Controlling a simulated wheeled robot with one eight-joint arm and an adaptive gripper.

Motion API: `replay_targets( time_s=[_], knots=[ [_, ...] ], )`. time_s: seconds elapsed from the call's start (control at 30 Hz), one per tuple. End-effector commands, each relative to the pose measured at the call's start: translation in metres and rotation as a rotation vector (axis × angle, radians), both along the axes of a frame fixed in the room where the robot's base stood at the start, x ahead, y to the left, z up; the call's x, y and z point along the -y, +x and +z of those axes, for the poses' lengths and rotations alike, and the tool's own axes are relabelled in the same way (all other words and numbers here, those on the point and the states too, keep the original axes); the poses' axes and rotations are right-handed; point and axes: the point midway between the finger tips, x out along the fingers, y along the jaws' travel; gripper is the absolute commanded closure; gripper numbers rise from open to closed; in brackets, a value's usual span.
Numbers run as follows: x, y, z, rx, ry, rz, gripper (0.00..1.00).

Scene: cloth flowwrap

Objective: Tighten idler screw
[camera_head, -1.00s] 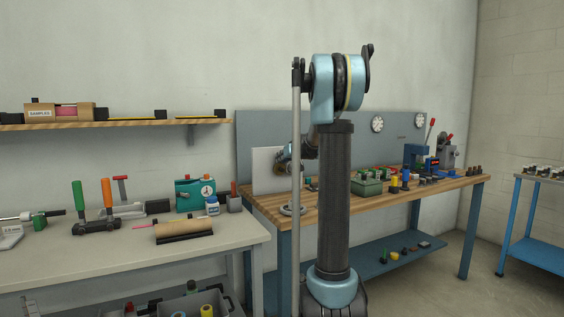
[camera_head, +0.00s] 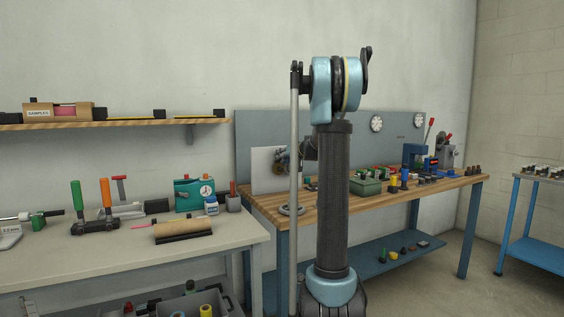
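I cannot pick out an idler screw. On the left bench, a green-handled tool (camera_head: 77,201) and an orange-handled tool (camera_head: 106,197) stand upright in a black holder (camera_head: 95,226). A red T-handled tool (camera_head: 119,185) is behind them.
The wooden bench (camera_head: 455,185) holds a green box (camera_head: 366,187) and several small parts. A blue cart (camera_head: 517,215) stands at right.

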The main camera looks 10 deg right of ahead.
Motion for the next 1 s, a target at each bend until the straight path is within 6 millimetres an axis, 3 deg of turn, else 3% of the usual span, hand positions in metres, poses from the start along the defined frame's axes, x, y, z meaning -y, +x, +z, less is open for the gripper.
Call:
replay_targets(
  time_s=[0.27, 0.7, 1.0],
  knots=[
    [0.008, -0.014, 0.006, 0.0, 0.0, -0.001, 0.62],
    [0.041, -0.076, 0.031, -0.001, 0.0, -0.002, 0.62],
    [0.052, -0.097, 0.04, -0.001, 0.0, -0.001, 0.62]
  ],
)
